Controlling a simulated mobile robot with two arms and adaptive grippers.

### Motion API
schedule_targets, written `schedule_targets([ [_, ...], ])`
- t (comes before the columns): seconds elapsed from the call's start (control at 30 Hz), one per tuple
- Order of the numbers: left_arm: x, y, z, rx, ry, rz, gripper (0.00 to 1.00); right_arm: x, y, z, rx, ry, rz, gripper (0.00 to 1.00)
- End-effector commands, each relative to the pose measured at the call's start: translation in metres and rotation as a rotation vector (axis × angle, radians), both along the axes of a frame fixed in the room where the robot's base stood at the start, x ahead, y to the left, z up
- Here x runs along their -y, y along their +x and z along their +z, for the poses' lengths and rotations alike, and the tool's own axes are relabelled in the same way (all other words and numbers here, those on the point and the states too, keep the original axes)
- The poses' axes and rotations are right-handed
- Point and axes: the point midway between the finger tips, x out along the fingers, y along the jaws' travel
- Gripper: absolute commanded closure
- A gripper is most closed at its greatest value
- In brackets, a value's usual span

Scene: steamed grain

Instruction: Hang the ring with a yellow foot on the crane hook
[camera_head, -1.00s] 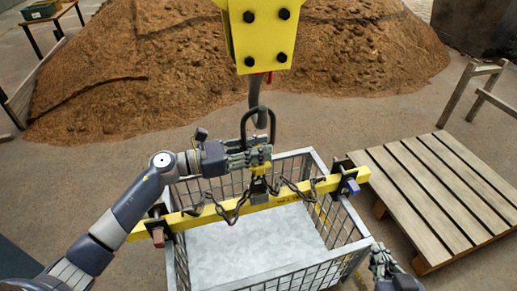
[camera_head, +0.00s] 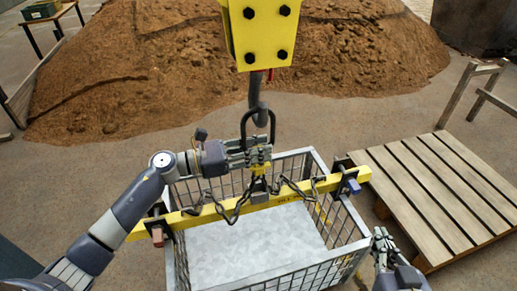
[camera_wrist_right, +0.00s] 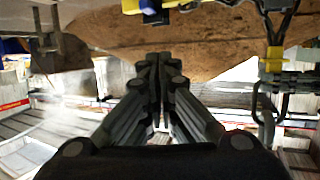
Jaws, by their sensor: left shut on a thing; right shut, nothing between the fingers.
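The black ring (camera_head: 243,127) stands upright above its yellow foot (camera_head: 260,167), over the middle of the yellow lifting beam (camera_head: 290,197). My left gripper (camera_head: 257,154) is shut on the ring's lower part. The grey crane hook (camera_head: 256,92) hangs under a yellow block (camera_head: 262,38). Its lower bend overlaps the ring's upper part in the head view; I cannot tell whether it passes through the ring. My right gripper (camera_head: 382,243) is shut and empty at the basket's right front. In the right wrist view its fingers (camera_wrist_right: 160,60) are together; the ring (camera_wrist_right: 256,100) appears upside down at right.
Chains (camera_head: 232,216) link the foot to the beam, which lies across the wire basket (camera_head: 318,272). A wooden pallet platform (camera_head: 440,190) stands close on the right. A brown grain heap (camera_head: 150,75) is behind.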

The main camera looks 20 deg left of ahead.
Motion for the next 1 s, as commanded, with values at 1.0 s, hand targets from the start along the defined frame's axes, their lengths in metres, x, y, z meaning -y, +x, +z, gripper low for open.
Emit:
schedule_targets([
  [1.0, -0.001, 0.002, -0.001, 0.006, -0.004, 0.001, 1.00, -0.006, 0.010, 0.027, 0.140, 0.034, 0.010, 1.00],
])
